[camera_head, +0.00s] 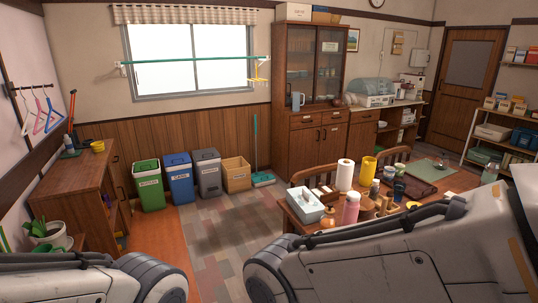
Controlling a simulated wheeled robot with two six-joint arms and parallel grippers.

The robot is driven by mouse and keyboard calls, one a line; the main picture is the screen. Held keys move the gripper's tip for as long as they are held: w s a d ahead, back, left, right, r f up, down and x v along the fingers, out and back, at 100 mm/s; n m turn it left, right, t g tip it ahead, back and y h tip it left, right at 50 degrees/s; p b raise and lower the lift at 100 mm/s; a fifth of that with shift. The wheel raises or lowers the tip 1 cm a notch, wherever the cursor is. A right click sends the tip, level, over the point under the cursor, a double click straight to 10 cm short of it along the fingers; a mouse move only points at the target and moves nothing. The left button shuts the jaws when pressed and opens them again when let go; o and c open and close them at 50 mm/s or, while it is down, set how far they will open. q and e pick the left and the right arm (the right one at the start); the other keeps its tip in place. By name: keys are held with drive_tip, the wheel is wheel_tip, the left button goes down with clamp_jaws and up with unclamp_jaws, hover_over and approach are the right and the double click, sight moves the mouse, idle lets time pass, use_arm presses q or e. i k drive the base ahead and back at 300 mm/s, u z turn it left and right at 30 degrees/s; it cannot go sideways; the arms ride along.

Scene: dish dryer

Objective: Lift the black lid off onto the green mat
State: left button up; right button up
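The green mat (428,170) lies flat on the far part of the wooden table at right. I cannot clearly make out a black lid; some small items on the table have dark tops, but they are too small to tell. The dish dryer (371,87), white with a bluish cover, stands on the counter at the back right. Both of my arms show only as large grey links at the bottom of the view. Neither gripper is in view.
Bins (180,178) line the back wall; the floor (235,222) between is clear.

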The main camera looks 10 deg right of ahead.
sight(440, 156)
drive_tip(key=i, duration=6.05)
drive_tip(key=z, duration=2.4)
drive_tip(key=i, duration=5.45)
